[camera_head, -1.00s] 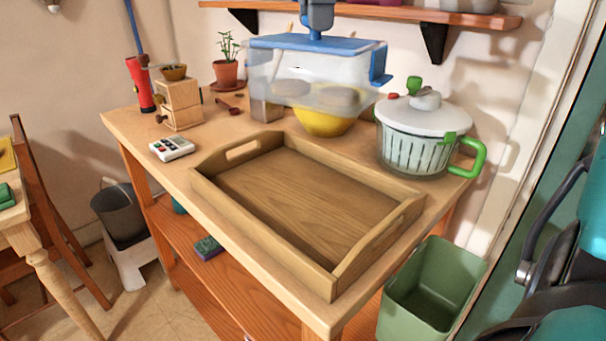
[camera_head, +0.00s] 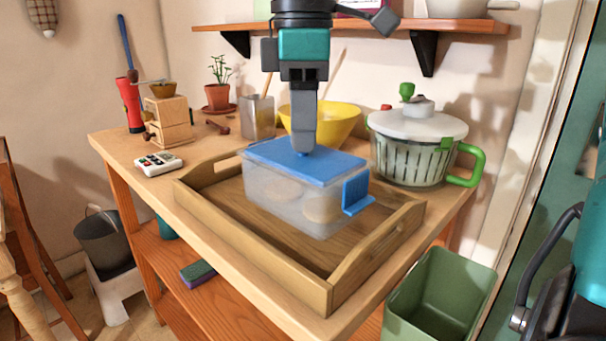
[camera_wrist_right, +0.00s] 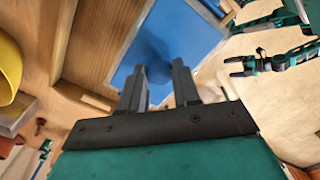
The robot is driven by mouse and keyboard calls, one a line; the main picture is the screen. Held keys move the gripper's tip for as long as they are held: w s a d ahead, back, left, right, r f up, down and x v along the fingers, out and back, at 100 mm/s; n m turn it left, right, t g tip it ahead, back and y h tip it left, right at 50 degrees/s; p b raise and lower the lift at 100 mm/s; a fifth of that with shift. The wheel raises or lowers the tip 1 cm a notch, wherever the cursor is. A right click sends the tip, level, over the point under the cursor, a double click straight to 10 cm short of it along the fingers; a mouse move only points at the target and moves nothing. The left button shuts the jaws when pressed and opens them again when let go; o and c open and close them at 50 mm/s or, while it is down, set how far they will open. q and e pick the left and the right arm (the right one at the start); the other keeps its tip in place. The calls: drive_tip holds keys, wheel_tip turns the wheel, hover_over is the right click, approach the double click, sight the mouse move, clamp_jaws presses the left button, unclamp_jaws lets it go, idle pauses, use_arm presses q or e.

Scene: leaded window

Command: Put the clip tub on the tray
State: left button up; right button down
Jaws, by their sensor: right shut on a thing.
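The clip tub, a clear box with a blue lid (camera_head: 305,163) and a blue side latch, is over the wooden tray (camera_head: 330,287), inside its rim as seen from the head. I cannot tell whether its bottom touches the tray floor. Round pale shapes show through its walls. My right gripper (camera_head: 303,150) points down and is shut on the lid's top; the knob is mostly hidden. In the right wrist view the blue lid (camera_wrist_right: 190,40) lies beyond the fingers (camera_wrist_right: 159,88). My left gripper (camera_wrist_right: 234,66) shows there, open and empty, away from the tub.
The tray lies on a wooden bench. A salad spinner (camera_head: 415,150) stands close behind its right end, a yellow bowl (camera_head: 340,122) behind the tub. A timer-like device (camera_head: 158,163) and wooden grinder (camera_head: 168,120) are left. A shelf (camera_head: 450,27) hangs above.

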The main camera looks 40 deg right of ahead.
sight(303, 155)
wheel_tip(303, 155, down, 5)
drive_tip(key=shift+r+b, duration=0.1)
drive_tip(key=shift+b, duration=0.5)
drive_tip(key=shift+f, duration=0.25)
drive_tip(key=shift+r, duration=0.1)
drive_tip(key=shift+f, duration=0.25)
drive_tip(key=c, duration=0.8)
unclamp_jaws()
drive_tip(key=shift+r, duration=0.1)
